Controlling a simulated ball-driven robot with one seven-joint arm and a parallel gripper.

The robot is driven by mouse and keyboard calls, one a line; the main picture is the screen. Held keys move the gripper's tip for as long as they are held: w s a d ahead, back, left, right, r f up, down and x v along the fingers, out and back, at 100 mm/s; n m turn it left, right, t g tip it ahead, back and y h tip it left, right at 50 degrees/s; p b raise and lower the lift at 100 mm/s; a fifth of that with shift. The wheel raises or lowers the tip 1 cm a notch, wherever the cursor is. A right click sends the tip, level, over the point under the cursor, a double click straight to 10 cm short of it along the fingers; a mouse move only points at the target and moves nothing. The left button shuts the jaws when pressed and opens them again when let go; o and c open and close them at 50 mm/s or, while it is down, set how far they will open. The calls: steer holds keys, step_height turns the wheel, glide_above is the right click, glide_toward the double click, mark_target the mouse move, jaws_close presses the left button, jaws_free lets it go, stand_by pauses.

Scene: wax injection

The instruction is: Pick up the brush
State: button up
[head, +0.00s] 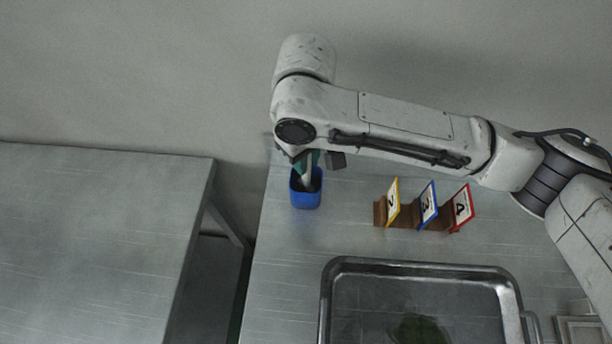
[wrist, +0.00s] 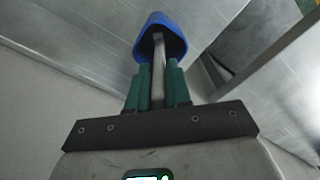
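The brush (wrist: 158,58) shows as a pale grey handle standing in a blue cup (head: 306,197); it also shows in the head view (head: 308,178). Its lower end is hidden inside the cup, whose blue wall shows at the top of the wrist view (wrist: 160,24). My gripper (wrist: 158,68) is over the cup, its two green fingers close together on either side of the handle. They appear shut on it, with the handle running between them toward the palm. In the head view my gripper (head: 308,160) is partly hidden under my arm.
Number cards in a brown holder (head: 405,214) stand right of the cup, framed yellow, blue and red. A metal tray (head: 336,268) lies nearer the front of the metal table (head: 275,290). Another table (head: 90,240) is at left, across a gap.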

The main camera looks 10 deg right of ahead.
jaws_close()
